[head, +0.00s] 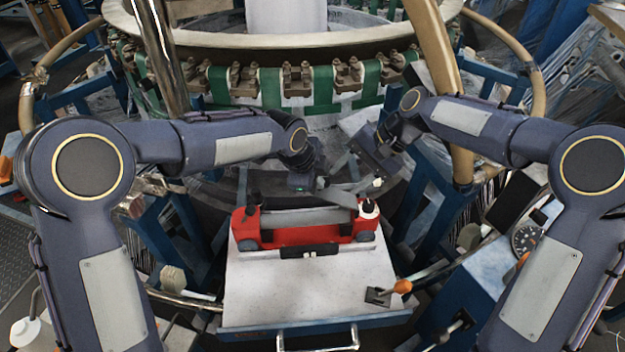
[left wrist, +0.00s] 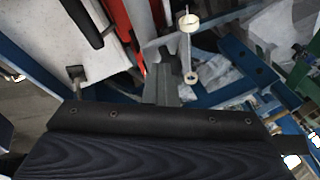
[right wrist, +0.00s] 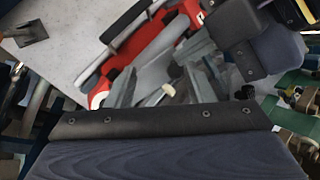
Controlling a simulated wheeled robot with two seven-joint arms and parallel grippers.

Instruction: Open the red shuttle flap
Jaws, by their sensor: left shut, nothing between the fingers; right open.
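The red shuttle (head: 290,236) lies lengthwise on a white tabletop, with a grey strip (head: 305,217) along its top far side. I cannot tell from this view how far the flap is raised. My left gripper (head: 312,187) is shut and empty, just behind and above the shuttle's middle; its grey fingers show in the left wrist view (left wrist: 161,88) beside the red body (left wrist: 133,30). My right gripper (head: 345,172) is open above the shuttle's right half. In the right wrist view its fingers (right wrist: 157,75) spread over the grey strip, with the red body (right wrist: 150,45) beyond. Contact is unclear.
The white tabletop (head: 290,290) is mostly clear in front of the shuttle. An orange-handled lever (head: 402,287) is at its right edge. The circular loom ring (head: 290,88) with green bands stands behind. Blue frame bars and a tan pipe (head: 440,70) flank the arms.

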